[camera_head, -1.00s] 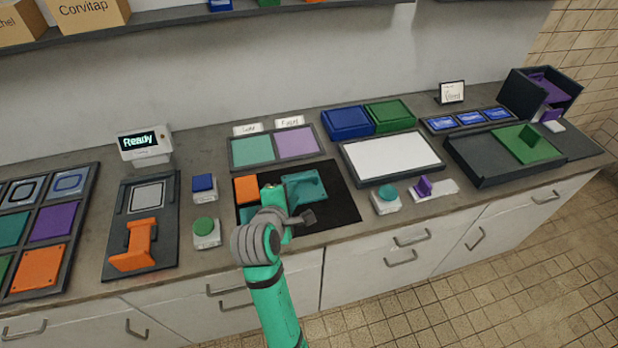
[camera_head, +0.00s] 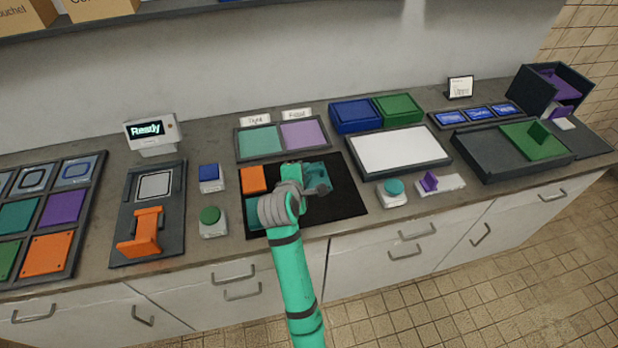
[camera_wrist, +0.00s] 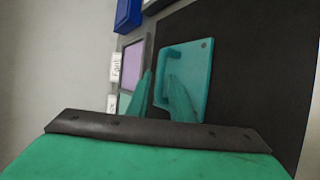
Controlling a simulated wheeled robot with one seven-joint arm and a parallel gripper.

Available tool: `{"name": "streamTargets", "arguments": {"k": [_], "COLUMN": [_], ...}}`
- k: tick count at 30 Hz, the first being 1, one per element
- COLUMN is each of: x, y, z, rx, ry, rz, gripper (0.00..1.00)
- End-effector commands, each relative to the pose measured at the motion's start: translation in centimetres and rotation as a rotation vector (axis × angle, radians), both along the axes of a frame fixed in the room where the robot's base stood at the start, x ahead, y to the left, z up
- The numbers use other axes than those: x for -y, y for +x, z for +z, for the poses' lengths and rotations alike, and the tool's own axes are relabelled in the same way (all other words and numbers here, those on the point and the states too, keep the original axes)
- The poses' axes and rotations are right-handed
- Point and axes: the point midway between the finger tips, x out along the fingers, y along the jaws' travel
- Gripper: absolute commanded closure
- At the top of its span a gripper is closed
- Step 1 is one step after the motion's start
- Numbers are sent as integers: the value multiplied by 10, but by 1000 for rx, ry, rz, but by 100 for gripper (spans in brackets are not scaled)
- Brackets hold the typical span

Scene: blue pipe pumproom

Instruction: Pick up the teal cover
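The teal cover (camera_head: 316,171) lies on the black mat (camera_head: 345,200), partly hidden behind my gripper and wrist in the head view. In the wrist view the cover (camera_wrist: 198,62) is a teal plate with a raised handle along its left side and a small dark hole near one corner. My gripper (camera_wrist: 160,85) shows two teal fingers with a gap between them. The fingertips are close to the handle's near end. I cannot tell whether they touch it. In the head view my gripper is over the mat at the cover, its fingers mostly hidden.
An orange plate (camera_head: 253,179) and another teal piece (camera_head: 252,211) lie at the mat's left. Behind is a tray with teal and lilac panels (camera_head: 303,135). Push buttons (camera_head: 210,215) stand left, and a teal button (camera_head: 394,187) stands right. A white-topped tray (camera_head: 398,153) is right.

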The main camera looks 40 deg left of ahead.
Motion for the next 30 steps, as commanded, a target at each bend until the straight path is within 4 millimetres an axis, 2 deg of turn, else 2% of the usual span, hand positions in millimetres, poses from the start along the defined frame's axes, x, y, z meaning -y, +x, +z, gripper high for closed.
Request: {"name": "streamTargets", "arguments": {"k": [5,7,20,26,30], "x": [0,0,0,-1,-6], "y": [0,-1,0,0,-25], "z": [0,0,6,36,61], "rx": [0,0,3,6,6], "ry": [0,0,1,3,3], "rz": [1,1,1,2,7], "gripper": [82,99,100,100,100]}}
